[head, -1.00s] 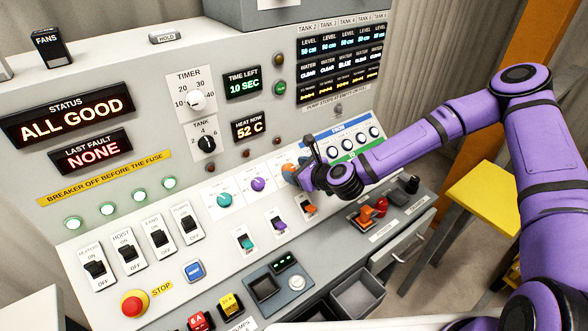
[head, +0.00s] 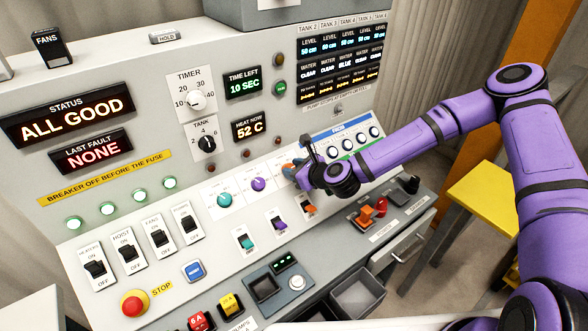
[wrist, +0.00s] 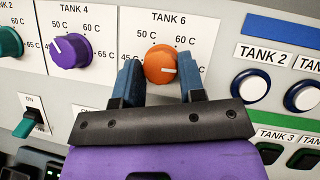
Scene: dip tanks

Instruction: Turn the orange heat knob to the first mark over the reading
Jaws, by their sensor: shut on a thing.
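The orange heat knob (wrist: 160,64) sits under the TANK 6 label in the wrist view. My gripper (wrist: 158,68) has one blue finger on each side of it and is shut on it. The knob's white pointer line points to the right, toward the right finger. In the head view the knob (head: 287,171) is partly hidden by my gripper (head: 298,170). The HEAT NOW display (head: 249,128) reads 52 C.
The purple TANK 4 knob (wrist: 70,50) is left of the orange one, with a teal knob (wrist: 8,42) farther left. Round TANK buttons (wrist: 250,86) are close on the right. Small rocker switches (head: 308,207) lie below the knobs.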

